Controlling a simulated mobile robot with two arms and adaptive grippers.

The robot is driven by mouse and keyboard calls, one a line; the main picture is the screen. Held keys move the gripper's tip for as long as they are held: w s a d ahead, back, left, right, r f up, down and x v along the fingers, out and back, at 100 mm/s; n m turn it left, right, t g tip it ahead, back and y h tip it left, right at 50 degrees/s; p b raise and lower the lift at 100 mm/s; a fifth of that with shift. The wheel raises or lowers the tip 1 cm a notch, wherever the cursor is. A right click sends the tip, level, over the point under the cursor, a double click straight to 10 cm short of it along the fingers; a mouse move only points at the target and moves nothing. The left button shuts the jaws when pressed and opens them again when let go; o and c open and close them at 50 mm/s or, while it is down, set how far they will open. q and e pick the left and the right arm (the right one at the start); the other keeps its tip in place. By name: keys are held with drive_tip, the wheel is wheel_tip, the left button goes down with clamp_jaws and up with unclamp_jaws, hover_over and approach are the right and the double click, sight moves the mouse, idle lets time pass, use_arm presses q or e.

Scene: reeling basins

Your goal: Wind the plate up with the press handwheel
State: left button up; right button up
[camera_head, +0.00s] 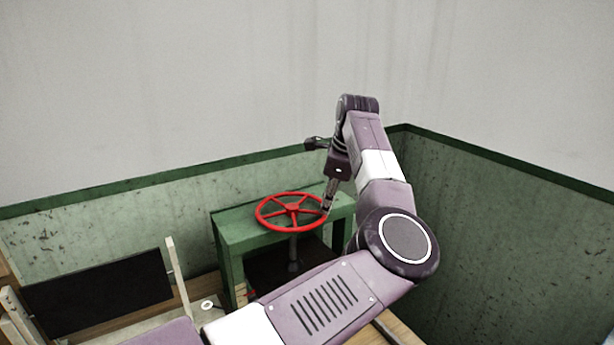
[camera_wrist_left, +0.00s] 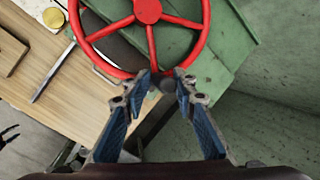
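The red press handwheel (camera_head: 291,226) has several spokes and lies flat on top of the green press frame (camera_head: 235,232). A grey screw (camera_head: 293,255) runs down below its hub. A dark surface (camera_head: 262,268) shows inside the frame; I cannot tell whether it is the plate. My left gripper (camera_head: 327,206) points down at the wheel's right rim. In the left wrist view its blue-padded fingers (camera_wrist_left: 166,76) are apart, with their tips at the handwheel's rim (camera_wrist_left: 118,72). A small grey round part shows between them. I cannot tell whether they touch the rim.
A wooden bench top with a small white ring (camera_head: 207,305) and a dark panel (camera_head: 98,297) is at the left. Green-and-grey walls close in behind and at the right.

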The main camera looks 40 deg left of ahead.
sight(306, 194)
use_arm(q)
drive_tip(key=w+a+n+p, duration=0.1)
drive_tip(key=n+p, duration=0.1)
drive_tip(key=n, duration=0.1)
drive_tip(key=shift+w+a, duration=0.4)
drive_tip(key=a+n+p, duration=0.1)
drive_tip(key=w+n+p, duration=0.1)
drive_tip(key=a+n+p, duration=0.1)
drive_tip(key=n, duration=0.1)
drive_tip(key=shift+w+a, duration=0.3)
drive_tip(key=shift+a, duration=0.05)
drive_tip(key=shift+w+a+n+p, duration=0.25)
drive_tip(key=shift+a+n+p, duration=0.45)
drive_tip(key=shift+n, duration=0.5)
drive_tip(key=a+n+p, duration=0.1)
drive_tip(key=a+n, duration=0.1)
drive_tip(key=n, duration=0.1)
drive_tip(key=shift+w+a, duration=0.1)
drive_tip(key=shift+a, duration=0.15)
drive_tip(key=a+n, duration=0.1)
drive_tip(key=n, duration=0.1)
drive_tip(key=shift+a+f+n+p, duration=0.1)
drive_tip(key=shift+a+n+p, duration=0.2)
drive_tip(key=shift+a+n, duration=0.1)
drive_tip(key=shift+n, duration=0.4)
drive_tip(key=shift+s+a, duration=0.15)
drive_tip(key=shift+s, duration=0.1)
